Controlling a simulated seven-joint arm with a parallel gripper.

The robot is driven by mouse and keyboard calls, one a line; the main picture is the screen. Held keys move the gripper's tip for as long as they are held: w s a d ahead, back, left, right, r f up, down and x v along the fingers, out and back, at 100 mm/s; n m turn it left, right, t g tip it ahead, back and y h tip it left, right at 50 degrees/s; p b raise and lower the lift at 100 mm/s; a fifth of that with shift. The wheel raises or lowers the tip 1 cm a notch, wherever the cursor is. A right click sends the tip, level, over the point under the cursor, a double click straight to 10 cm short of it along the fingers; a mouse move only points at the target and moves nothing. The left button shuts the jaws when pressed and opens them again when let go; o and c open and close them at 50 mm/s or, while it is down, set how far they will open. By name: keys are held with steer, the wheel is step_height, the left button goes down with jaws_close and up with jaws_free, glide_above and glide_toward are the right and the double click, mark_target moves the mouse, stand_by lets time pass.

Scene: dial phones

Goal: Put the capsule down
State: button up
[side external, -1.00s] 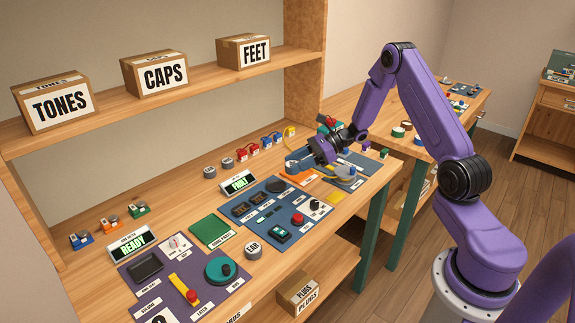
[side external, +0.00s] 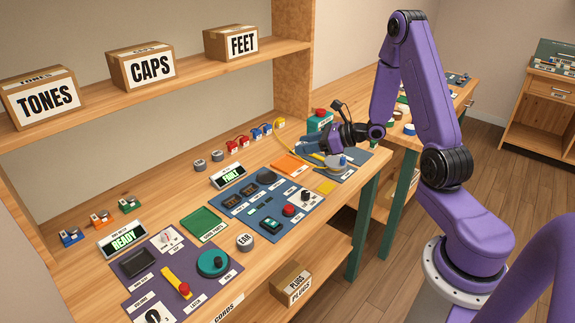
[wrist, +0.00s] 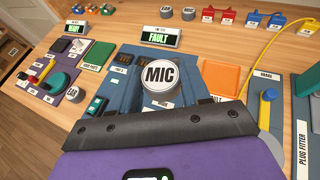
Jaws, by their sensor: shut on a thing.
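A round grey capsule marked MIC (wrist: 160,76) is in the middle of the wrist view, close to the camera. My gripper (side external: 308,147) is shut on it and holds it above the blue mat of the bench. In the side view the gripper is over the right part of the bench, near the orange tray (side external: 290,165); the capsule cannot be made out there. A second capsule marked EAR (side external: 245,242) lies on bare wood at the front. Two more grey round pieces (side external: 209,160) stand at the back.
The FAULT sign (side external: 229,174) stands behind the blue mat (side external: 236,196). A green mat (side external: 203,223) lies to its left, a purple mat (side external: 206,286) beyond. Red, blue and yellow plugs line the back, and a yellow cord runs near my gripper. Bare wood lies behind the mats.

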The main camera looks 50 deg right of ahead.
steer(key=d+m+h, duration=0.2)
steer(key=d, duration=0.1)
glide_above(291, 166)
steer(key=shift+t+h, duration=0.3)
steer(key=shift+t, duration=0.1)
step_height(291, 166, down, 10)
steer(key=shift+f, duration=0.1)
steer(key=shift+w+f, duration=0.15)
steer(key=shift+f, duration=1.5)
steer(key=shift+f, duration=0.2)
steer(key=o, duration=1.1)
steer(key=shift+o, duration=0.2)
